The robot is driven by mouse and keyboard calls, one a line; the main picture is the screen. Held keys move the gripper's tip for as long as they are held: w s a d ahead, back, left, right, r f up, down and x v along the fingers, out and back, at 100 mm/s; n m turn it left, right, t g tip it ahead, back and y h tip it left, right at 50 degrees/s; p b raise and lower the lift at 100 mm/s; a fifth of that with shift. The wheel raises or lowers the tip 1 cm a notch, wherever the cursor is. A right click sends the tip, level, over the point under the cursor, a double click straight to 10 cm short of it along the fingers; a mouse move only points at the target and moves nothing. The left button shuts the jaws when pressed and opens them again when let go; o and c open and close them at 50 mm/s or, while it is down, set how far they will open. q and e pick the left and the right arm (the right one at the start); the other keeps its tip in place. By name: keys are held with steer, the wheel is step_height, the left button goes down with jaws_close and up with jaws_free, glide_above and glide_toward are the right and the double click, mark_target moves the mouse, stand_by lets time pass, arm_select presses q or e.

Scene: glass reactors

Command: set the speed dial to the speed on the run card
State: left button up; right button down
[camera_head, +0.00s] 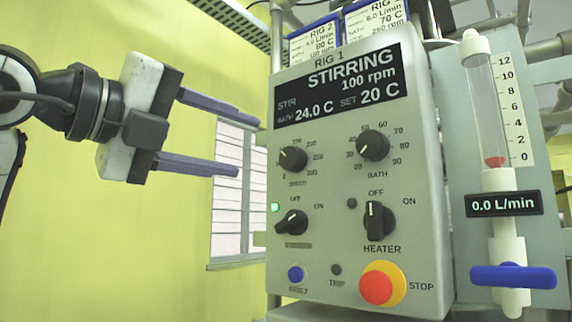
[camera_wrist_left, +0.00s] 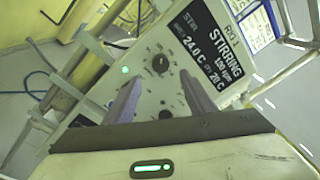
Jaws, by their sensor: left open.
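The speed dial (camera_head: 293,159) is a black knob at the upper left of the Rig 1 panel (camera_head: 340,215), its white mark pointing to the left and slightly up. The display (camera_head: 337,84) reads STIRRING, 100 rpm, bath 24.0 C, set 20 C. Run cards (camera_head: 315,45) (camera_head: 375,20) stand above the panel, one headed RIG 2; their lower lines are cut off or hidden. My left gripper (camera_head: 248,146) is open and empty, left of the dial and apart from it. In the left wrist view the dial (camera_wrist_left: 160,63) appears between the fingertips. My right gripper is not in view.
The bath dial (camera_head: 373,145), stir switch (camera_head: 291,222), heater switch (camera_head: 378,221), blue reset button (camera_head: 296,274) and red stop button (camera_head: 377,287) share the panel. A flowmeter with a blue valve handle (camera_head: 513,276) stands at right. Free space lies left of the panel.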

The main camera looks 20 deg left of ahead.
mark_target(286, 158)
arm_select(q)
steer(key=p+x, duration=0.2)
steer(key=x, duration=0.8)
steer(key=c, duration=1)
